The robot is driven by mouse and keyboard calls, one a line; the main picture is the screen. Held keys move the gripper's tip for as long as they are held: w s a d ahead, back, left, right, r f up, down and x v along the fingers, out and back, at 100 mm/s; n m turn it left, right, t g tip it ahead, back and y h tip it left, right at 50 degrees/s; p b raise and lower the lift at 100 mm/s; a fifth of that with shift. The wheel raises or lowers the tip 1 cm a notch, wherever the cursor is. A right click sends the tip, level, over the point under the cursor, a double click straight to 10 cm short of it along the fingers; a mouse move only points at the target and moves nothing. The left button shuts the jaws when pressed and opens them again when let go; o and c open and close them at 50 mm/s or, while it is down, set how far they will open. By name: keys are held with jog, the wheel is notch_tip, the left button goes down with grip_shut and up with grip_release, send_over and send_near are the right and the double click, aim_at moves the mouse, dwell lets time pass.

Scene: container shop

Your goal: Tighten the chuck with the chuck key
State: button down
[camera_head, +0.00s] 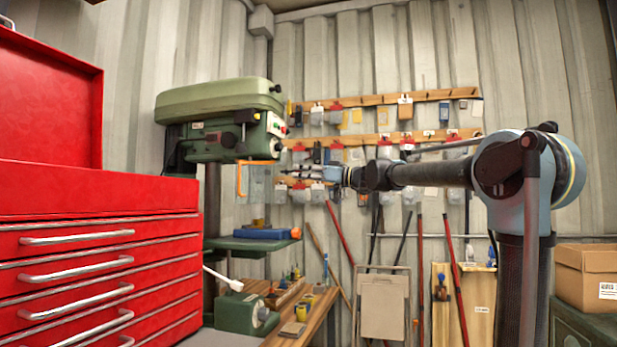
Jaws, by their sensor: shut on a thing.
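The green drill press (222,120) stands left of centre, behind the red tool chest. A clear guard with an orange frame (241,181) hangs below its head. The chuck is not clearly visible; the head and guard area cover where it sits. My arm reaches in from the right at about guard height. My gripper (296,175) is just right of the guard, pointing left towards the press, with a gap between them. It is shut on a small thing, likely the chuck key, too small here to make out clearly.
A red tool chest (100,240) fills the left foreground. A blue vise (262,234) sits on the press table. A wooden bench (318,308) with small tools is below. Wooden tool racks (375,140) hang behind. A cardboard box (588,270) is at right.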

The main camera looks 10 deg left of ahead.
aim_at(287, 172)
jog(key=shift+w+a, duration=0.1)
jog(key=shift+a, duration=1.7)
jog(key=shift+a, duration=0.95)
dwell(1.3)
jog(key=shift+m, duration=1.7)
jog(key=shift+m+t, duration=0.4)
jog(key=shift+m, duration=1.2)
